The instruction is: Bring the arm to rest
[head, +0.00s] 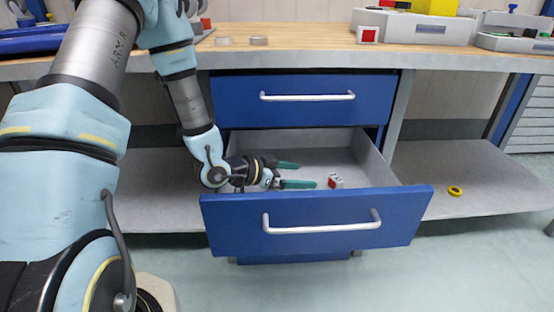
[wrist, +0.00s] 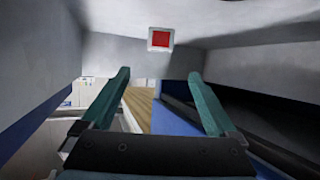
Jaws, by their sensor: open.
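My gripper (head: 304,175) is inside the open lower drawer (head: 318,219), reaching in over its left side and pointing right. Its two green fingers are spread apart with nothing between them; they also show in the wrist view (wrist: 160,76). A small white block with a red face (head: 335,181) lies in the drawer, just beyond the fingertips and apart from them. In the wrist view the red-faced block (wrist: 160,40) is at the top, centred beyond the finger gap. My arm bends down from the upper left in the head view.
The closed upper drawer (head: 308,97) is directly above the open one. A yellow ring (head: 455,191) lies on the lower right shelf.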

